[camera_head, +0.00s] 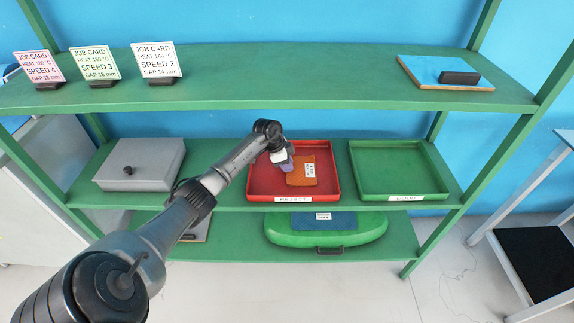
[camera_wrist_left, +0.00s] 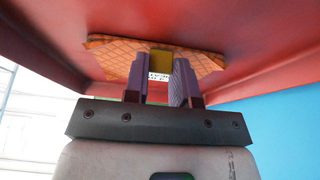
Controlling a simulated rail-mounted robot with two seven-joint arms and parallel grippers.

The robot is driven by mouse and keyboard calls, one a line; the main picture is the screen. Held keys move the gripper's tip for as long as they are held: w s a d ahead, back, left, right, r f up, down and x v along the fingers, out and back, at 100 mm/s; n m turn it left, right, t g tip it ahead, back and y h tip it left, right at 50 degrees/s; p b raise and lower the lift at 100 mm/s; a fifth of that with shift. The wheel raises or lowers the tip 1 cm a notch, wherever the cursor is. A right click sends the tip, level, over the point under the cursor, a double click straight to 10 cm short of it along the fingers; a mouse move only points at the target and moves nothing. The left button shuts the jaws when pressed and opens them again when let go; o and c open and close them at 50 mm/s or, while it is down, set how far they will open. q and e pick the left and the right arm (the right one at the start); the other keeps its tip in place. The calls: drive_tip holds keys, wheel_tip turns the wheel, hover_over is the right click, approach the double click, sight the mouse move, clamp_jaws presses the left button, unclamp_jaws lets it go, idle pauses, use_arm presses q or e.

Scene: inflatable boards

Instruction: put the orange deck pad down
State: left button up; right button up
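The orange deck pad (camera_head: 314,171) has a quilted surface and a white label. It is in the red REJECT tray (camera_head: 262,186) on the middle shelf, over the tray's right part. My left gripper (camera_head: 284,159) reaches into the tray at the pad's left side. In the left wrist view, the two purple fingers (camera_wrist_left: 160,75) stand at either side of an olive block (camera_wrist_left: 161,60) on the pad (camera_wrist_left: 205,61), with no clear gap. I cannot tell whether the pad's underside touches the tray floor. My right gripper is not in view.
An empty green tray (camera_head: 385,171) stands right of the red tray. A grey case (camera_head: 140,165) lies at the left. Job cards (camera_head: 155,62) and a blue board (camera_head: 430,70) are on the top shelf. A green board (camera_head: 290,239) is on the shelf below.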

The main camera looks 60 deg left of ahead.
use_arm(q)
drive_tip(key=o, duration=0.5)
drive_tip(key=shift+c, duration=0.2)
